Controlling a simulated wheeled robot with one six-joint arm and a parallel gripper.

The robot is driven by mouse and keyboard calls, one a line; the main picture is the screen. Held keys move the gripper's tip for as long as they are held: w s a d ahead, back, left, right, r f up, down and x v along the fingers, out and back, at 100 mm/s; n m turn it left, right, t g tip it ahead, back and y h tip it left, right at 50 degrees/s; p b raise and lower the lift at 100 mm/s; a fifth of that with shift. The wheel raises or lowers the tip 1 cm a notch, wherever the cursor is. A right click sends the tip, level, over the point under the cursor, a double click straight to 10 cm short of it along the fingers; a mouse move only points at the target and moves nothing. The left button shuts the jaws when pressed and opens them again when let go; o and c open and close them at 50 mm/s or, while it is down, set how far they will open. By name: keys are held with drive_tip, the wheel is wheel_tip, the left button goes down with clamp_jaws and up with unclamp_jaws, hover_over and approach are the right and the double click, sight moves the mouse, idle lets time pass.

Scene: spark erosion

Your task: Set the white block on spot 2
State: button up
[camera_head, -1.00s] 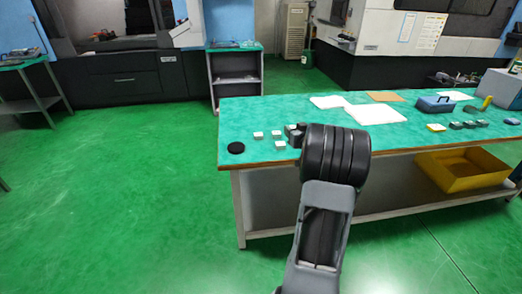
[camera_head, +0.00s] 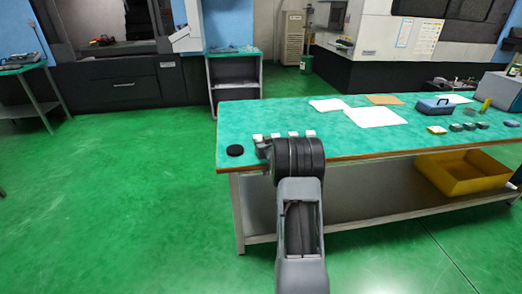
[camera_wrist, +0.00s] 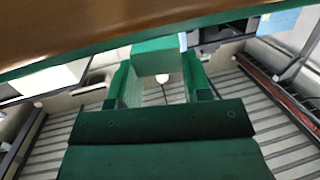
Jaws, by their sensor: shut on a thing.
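The held block is hidden in the head view by my arm. I cannot make out any spot numbers.
White sheets (camera_head: 375,117), a blue case (camera_head: 435,106) and several small blocks lie to the right. A yellow bin (camera_head: 468,175) sits on the lower shelf.

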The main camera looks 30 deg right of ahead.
drive_tip(key=shift+w+a+f, duration=0.1)
drive_tip(key=shift+w+f, duration=0.05)
drive_tip(key=shift+f, duration=0.65)
drive_tip(key=shift+w+f, duration=0.1)
drive_tip(key=shift+f, duration=0.65)
drive_tip(key=shift+f+b, duration=0.1)
drive_tip(key=shift+b, duration=0.25)
drive_tip(key=shift+f, duration=0.15)
drive_tip(key=o, duration=1)
drive_tip(key=shift+o, duration=0.2)
drive_tip(key=shift+p, duration=0.35)
